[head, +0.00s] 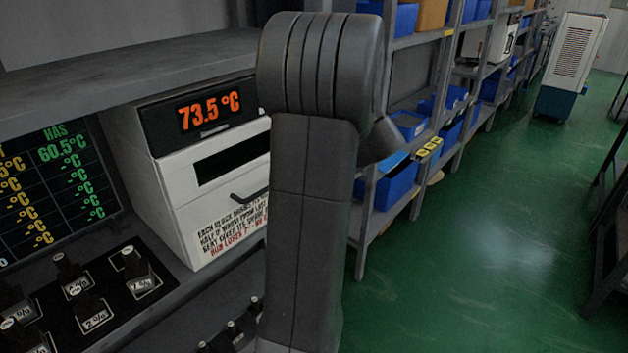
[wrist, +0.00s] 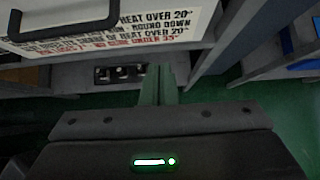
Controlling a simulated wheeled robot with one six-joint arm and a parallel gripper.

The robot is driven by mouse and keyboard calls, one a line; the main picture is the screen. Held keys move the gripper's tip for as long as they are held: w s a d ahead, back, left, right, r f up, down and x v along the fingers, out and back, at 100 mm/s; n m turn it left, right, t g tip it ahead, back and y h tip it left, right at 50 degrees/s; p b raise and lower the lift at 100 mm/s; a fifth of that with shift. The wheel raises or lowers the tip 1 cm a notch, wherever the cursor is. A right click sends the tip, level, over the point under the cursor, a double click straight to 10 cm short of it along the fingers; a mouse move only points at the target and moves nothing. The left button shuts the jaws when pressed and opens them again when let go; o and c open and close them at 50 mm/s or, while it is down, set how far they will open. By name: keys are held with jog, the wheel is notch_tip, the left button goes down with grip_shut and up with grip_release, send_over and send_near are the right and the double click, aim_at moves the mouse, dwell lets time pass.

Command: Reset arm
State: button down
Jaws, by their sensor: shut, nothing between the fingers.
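My arm stands upright in the middle of the head view, in front of the shelf; its gripper cannot be made out there. In the wrist view my gripper (wrist: 158,88) is shut and empty, its two fingers together. It points past the front of a white machine (wrist: 110,25) with a dark handle and printed text. In the head view the same white machine (head: 185,185) stands left of my arm, with a red display (head: 209,110) reading 73.5 °C.
A black board (head: 95,300) with several labelled valve blocks lies at the lower left. A dark screen (head: 60,185) shows temperatures. Shelves with blue bins (head: 398,185) stand behind my arm. Open green floor (head: 490,250) lies to the right, with a white-and-blue unit (head: 572,65) far back.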

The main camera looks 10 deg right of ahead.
jog(key=shift+v, duration=0.9)
jog(key=shift+f, duration=0.1)
jog(key=w+a+r+x, duration=0.1)
jog(key=r+x, duration=0.1)
jog(key=x, duration=1)
jog(key=shift+w+a+f, duration=0.25)
jog(key=shift+w, duration=0.25)
jog(key=shift+s, duration=0.1)
